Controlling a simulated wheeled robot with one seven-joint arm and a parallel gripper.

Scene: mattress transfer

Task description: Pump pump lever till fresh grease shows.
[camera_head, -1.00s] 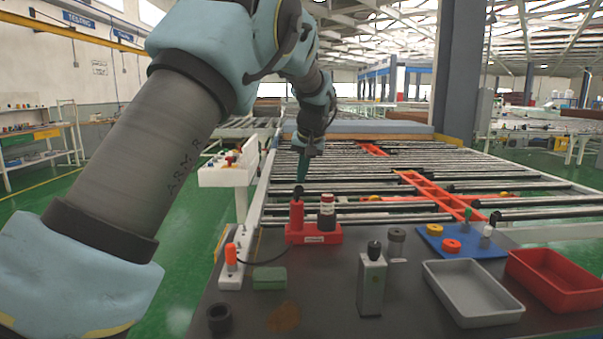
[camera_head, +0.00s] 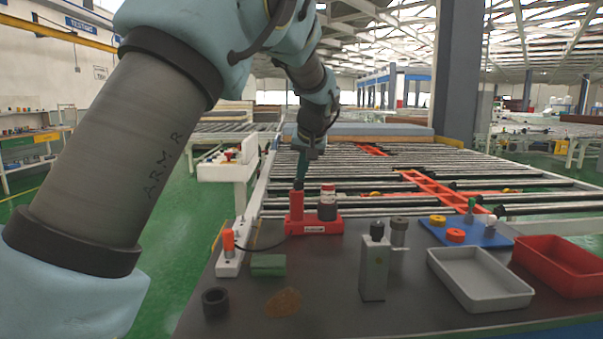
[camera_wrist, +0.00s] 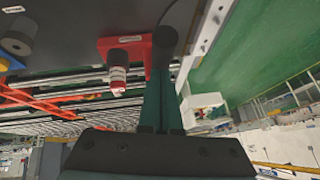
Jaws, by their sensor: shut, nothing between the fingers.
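The red grease pump (camera_head: 318,228) stands at the back of the dark table. Its red upright post (camera_head: 297,206) has a dark top, and a dark reservoir with a red and white cap (camera_head: 327,203) stands beside it. I cannot tell a separate lever from the post. My gripper (camera_head: 300,181) is shut and points down at the post's dark top; whether they touch is unclear. In the wrist view, the shut fingers (camera_wrist: 163,84) reach toward the dark round top (camera_wrist: 165,38), with the red base (camera_wrist: 112,43) beside it. No fresh grease is visible.
A dark hose runs from the pump to a white block with an orange-topped fitting (camera_head: 228,241). A green block (camera_head: 268,265), black ring (camera_head: 216,302), grey upright block (camera_head: 374,269), grey tray (camera_head: 480,297) and red tray (camera_head: 560,267) stand nearer. Rollers (camera_head: 400,165) lie behind.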

